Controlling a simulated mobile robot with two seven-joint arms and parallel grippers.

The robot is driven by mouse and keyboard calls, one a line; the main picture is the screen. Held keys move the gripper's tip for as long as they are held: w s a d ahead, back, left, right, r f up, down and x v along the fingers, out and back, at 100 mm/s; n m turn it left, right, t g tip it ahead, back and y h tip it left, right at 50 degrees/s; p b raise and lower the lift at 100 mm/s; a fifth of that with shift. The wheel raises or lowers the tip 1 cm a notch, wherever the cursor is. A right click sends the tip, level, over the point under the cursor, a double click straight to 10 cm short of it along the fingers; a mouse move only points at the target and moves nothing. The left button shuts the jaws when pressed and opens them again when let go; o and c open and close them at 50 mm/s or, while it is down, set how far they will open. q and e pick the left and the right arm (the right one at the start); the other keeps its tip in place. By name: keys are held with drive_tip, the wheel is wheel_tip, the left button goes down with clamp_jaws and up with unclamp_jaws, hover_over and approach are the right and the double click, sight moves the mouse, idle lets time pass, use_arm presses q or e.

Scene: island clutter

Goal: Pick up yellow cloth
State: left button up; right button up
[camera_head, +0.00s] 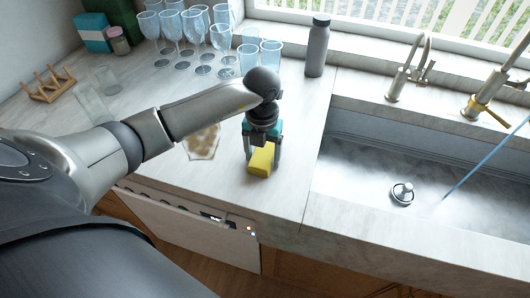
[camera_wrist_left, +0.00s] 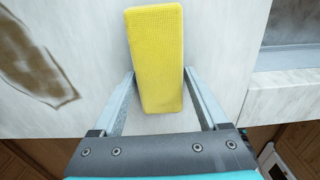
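The yellow cloth (camera_head: 261,160) is a small folded block on the pale countertop, left of the sink. My left gripper (camera_head: 262,155) is above it and points down. In the left wrist view the cloth (camera_wrist_left: 157,55) lies between the two open fingers (camera_wrist_left: 160,95), with its near end reaching between them. A gap shows between each finger and the cloth near the gripper; whether the tips touch the cloth I cannot tell. My right gripper is not in view.
The sink (camera_head: 400,190) is to the right. Several glasses (camera_head: 200,40) and a grey bottle (camera_head: 317,47) stand behind. A glass board with brown patches (camera_head: 202,140) lies left of the gripper. The counter's front edge is close to the cloth.

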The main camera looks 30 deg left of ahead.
sight(263, 155)
use_arm(q)
drive_tip(key=c, duration=0.9)
drive_tip(key=shift+r, duration=0.15)
drive_tip(key=shift+c, duration=0.2)
wheel_tip(263, 155, up, 20)
drive_tip(key=p, duration=0.2)
